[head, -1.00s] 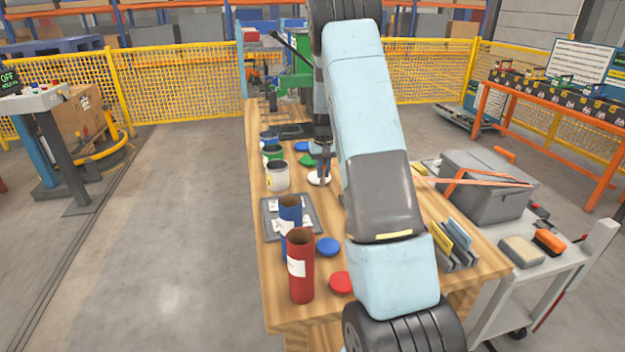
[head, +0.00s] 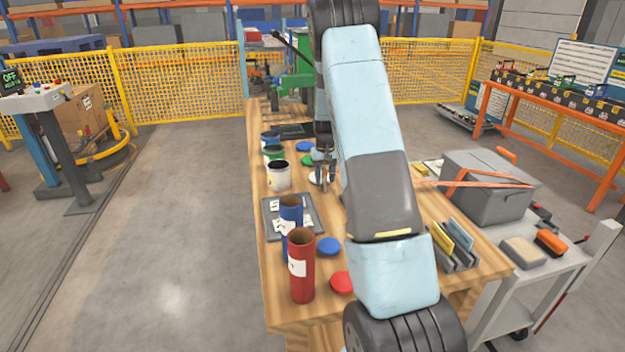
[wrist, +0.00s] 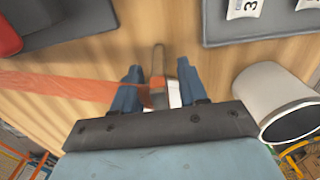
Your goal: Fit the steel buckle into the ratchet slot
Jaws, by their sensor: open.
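My gripper (wrist: 158,82) is open above the wooden bench, a blue finger on each side. In the wrist view an orange strap (wrist: 60,86) runs in from the left and ends between the fingers. A narrow grey metal piece (wrist: 158,56), seemingly the steel buckle, lies there by the strap end and reaches past the fingertips. A small white-silver patch beside the right finger is not clear. In the head view my gripper (head: 325,174) is small, low over the bench near a white lid (head: 314,179). I cannot make out the ratchet slot.
A white can (head: 278,176) stands left of my gripper. Red (head: 301,268) and blue (head: 291,214) tubes stand nearer, by a grey tray (head: 269,210). A strapped grey case (head: 487,190) sits on the cart at right. Coloured lids lie about the bench.

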